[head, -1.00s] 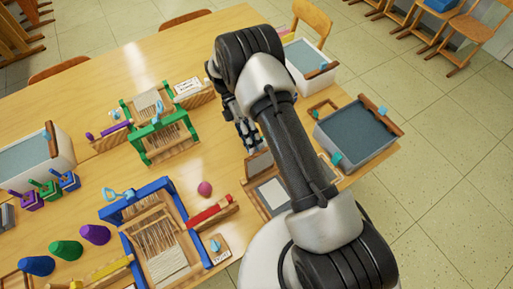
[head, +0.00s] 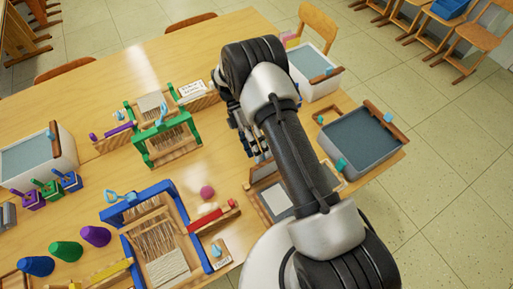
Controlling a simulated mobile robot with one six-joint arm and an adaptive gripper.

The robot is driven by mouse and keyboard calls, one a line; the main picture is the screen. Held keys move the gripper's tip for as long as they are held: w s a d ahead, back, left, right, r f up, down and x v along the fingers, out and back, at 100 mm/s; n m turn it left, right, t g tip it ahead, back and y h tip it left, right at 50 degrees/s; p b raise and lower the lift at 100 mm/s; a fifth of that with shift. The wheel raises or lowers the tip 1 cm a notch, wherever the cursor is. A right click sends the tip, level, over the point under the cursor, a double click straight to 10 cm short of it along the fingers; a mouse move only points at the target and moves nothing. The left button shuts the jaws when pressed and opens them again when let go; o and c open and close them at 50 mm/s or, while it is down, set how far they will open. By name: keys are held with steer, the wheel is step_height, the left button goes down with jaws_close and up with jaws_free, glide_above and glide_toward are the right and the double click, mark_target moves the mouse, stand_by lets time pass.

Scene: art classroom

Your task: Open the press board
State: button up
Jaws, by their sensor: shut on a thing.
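The press board lies near the table's right front edge, partly behind my arm. Its lower board (head: 256,199) is flat, with a pale sheet (head: 274,198) on it. Its upper board (head: 262,171) stands raised at the far side of the lower board. My gripper (head: 262,152) is at the upper board's top edge and is shut on it. My arm covers the right part of the press board, and the exact grip is small and partly hidden.
A grey-blue water tub (head: 345,168) stands close on the right, and another tub (head: 318,90) stands behind. A blue loom (head: 129,247), a green loom (head: 141,157) and a pink ball (head: 207,192) are on the left. The wooden table (head: 100,110) has clear room at its back.

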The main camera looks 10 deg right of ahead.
steer(key=shift+a+f, duration=0.1)
steer(key=shift+f, duration=0.15)
steer(key=shift+c, duration=0.2)
steer(key=shift+w+r, duration=0.1)
steer(key=shift+w, duration=0.1)
steer(key=shift+c, duration=0.3)
steer(key=v, duration=1)
steer(key=shift+r, duration=0.15)
steer(key=shift+c, duration=1)
steer(key=shift+w+a+r, duration=0.15)
steer(key=shift+w+r, duration=0.35)
steer(key=shift+r, duration=0.3)
steer(key=shift+r, duration=0.1)
